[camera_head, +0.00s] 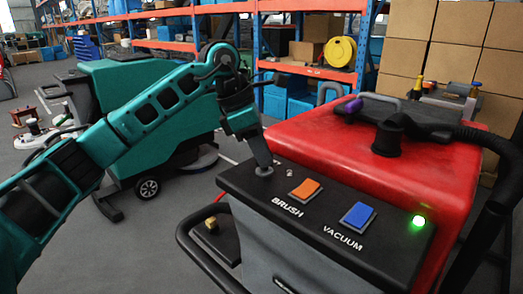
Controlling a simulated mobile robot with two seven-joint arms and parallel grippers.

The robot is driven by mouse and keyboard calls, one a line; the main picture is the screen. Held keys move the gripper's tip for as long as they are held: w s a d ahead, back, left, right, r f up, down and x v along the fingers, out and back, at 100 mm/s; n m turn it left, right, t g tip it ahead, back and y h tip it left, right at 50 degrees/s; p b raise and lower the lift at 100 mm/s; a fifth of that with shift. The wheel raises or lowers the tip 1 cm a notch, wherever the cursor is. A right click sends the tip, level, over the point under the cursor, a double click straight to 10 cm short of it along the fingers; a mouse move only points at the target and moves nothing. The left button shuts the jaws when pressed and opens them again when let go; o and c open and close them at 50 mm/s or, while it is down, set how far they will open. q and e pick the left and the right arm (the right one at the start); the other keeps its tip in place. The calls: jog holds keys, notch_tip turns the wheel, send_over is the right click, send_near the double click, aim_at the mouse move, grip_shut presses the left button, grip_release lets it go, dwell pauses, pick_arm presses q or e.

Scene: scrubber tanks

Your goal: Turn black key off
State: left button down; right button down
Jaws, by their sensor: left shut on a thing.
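My left gripper (262,160) reaches down to the left end of the black control panel (330,212) on the red scrubber (375,150). Its fingers are shut on the black key, which they hide almost wholly. A small grey round key switch (264,171) shows at the fingertips. I cannot tell which way the key is turned. A green light (418,222) is lit at the right end of the panel. My right gripper is not in view.
An orange BRUSH switch (306,189) and a blue VACUUM switch (358,216) sit right of the key. A black hose (440,132) rises from the scrubber's top. A teal scrubber (150,100) stands behind my arm. Shelves and cardboard boxes (430,45) fill the back.

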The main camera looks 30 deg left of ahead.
pick_arm(q)
jog(key=n+t+y, duration=0.1)
jog(key=n, duration=0.3)
jog(key=shift+s+d, duration=0.1)
jog(key=shift+s, duration=0.05)
jog(key=shift+d+f+n+t+y+b, duration=0.15)
jog(key=shift+n+y, duration=0.3)
jog(key=shift+n, duration=0.65)
jog(key=shift+n+t+y+b, duration=0.25)
jog(key=shift+n+y, duration=0.2)
jog(key=shift+n, duration=0.65)
jog(key=shift+s, duration=0.1)
jog(key=c, duration=1.1)
grip_release()
jog(key=shift+c, duration=0.2)
jog(key=shift+r, duration=0.35)
jog(key=v, duration=1.2)
jog(key=shift+s, duration=0.15)
jog(key=shift+r, duration=0.1)
